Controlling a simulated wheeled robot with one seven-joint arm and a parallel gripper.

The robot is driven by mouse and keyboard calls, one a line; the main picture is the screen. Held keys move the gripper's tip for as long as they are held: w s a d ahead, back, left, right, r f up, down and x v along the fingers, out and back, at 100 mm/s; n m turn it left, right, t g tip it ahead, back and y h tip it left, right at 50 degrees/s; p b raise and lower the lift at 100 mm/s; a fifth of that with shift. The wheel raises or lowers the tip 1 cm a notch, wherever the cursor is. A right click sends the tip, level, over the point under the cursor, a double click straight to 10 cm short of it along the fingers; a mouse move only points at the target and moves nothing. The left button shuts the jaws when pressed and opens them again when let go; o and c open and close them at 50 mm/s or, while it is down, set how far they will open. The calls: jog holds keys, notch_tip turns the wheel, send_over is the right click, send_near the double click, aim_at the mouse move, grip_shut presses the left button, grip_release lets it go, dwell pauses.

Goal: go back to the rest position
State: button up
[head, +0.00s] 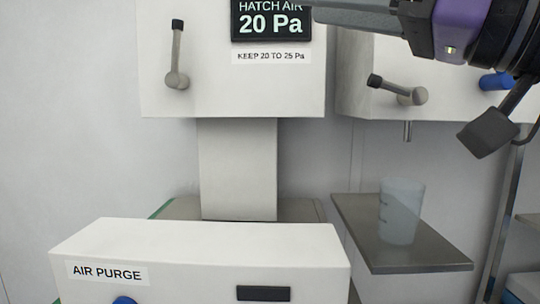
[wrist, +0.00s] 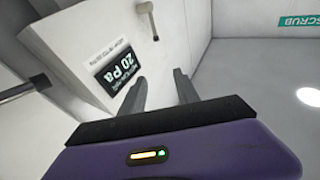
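My gripper (wrist: 159,78) shows in the wrist view with its two grey fingers apart and nothing between them. In the head view my gripper (head: 330,12) is high at the upper right, its purple body at the right and a grey finger pointing left. The finger overlaps the edge of the hatch display (head: 271,20), which reads 20 Pa; I cannot tell the distance between them. The display also shows in the wrist view (wrist: 117,68), turned over, left of the fingers.
A white hatch box with a lever (head: 177,55) stands behind. Another lever (head: 398,92) is below my gripper. A translucent cup (head: 401,211) stands on a grey shelf (head: 438,256) at right. A white AIR PURGE box (head: 200,262) is in front.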

jog(key=s+d+r+n+t+y, duration=0.1)
jog(key=d+r+t+y, duration=0.15)
jog(key=d+r, duration=0.25)
jog(key=w+d+f+m+t+h, duration=0.3)
jog(key=d+f+m+t+h, duration=0.2)
jog(key=d+f+t, duration=0.25)
jog(key=d+f+m+t+h, duration=0.2)
jog(key=d+f+m+h, duration=0.2)
jog(key=f+m+h, duration=0.55)
jog(key=d+f+m+t+h, duration=0.1)
jog(key=d+f+m+h, duration=0.15)
jog(key=f+h, duration=0.85)
jog(key=s+f+n+g+y, duration=0.15)
jog(key=s+f, duration=0.35)
jog(key=f, duration=0.6)
jog(key=s+f+n+g+y, duration=0.1)
jog(key=s+f+g+y, duration=0.1)
jog(key=s+f, duration=0.65)
jog(key=s+a+f+n+g+y, duration=0.2)
jog(key=s+f+g, duration=0.5)
jog(key=s+f, duration=1.1)
jog(key=shift+s+a+f+n, duration=0.4)
jog(key=shift+a+n, duration=0.35)
jog(key=shift+a, duration=0.4)
